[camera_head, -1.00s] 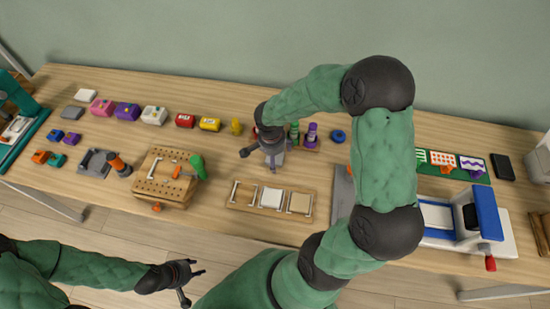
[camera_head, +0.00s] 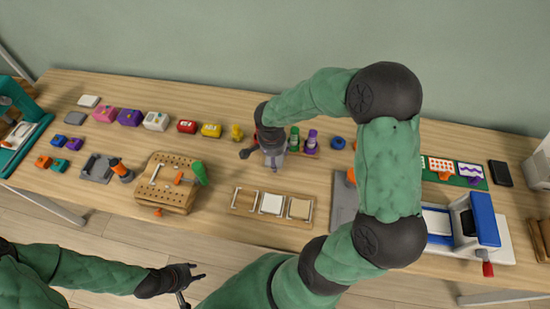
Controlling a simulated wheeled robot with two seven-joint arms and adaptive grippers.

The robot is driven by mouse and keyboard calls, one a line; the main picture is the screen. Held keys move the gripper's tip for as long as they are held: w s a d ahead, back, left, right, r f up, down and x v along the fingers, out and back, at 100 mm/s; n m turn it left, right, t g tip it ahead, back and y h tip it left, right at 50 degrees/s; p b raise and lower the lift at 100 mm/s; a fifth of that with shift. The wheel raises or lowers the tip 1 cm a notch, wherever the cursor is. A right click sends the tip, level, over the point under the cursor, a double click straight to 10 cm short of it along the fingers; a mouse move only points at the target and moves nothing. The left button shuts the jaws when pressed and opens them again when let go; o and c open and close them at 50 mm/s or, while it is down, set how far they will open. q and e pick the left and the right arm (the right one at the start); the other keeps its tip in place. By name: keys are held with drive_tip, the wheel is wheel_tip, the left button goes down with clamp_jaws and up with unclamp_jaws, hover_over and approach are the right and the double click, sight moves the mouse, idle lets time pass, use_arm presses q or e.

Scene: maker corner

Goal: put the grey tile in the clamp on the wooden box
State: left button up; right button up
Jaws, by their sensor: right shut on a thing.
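The wooden box (camera_head: 180,203) stands left of centre on the bench, its top pierced with holes. The clamp (camera_head: 180,179) sits on its top, with orange parts and a green handle (camera_head: 199,173) at the right end. My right gripper (camera_head: 273,164) is above the bench, to the right of and behind the box. It is shut on a light grey piece, which looks like the grey tile (camera_head: 274,152); the gripper hides much of it. My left gripper (camera_head: 194,284) is empty and open, low in front of the bench.
A wooden tray (camera_head: 240,209) with a white tile (camera_head: 272,203) and a beige tile (camera_head: 300,208) lies in front of my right gripper; its left place is empty. Green and purple bottles (camera_head: 311,141) stand close right of that gripper. Small coloured boxes line the back left.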

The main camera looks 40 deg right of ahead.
drive_tip(key=s+a+r+p, duration=0.4)
drive_tip(key=s+a+r, duration=0.5)
drive_tip(key=s+r, duration=0.1)
drive_tip(key=shift+s, duration=0.35)
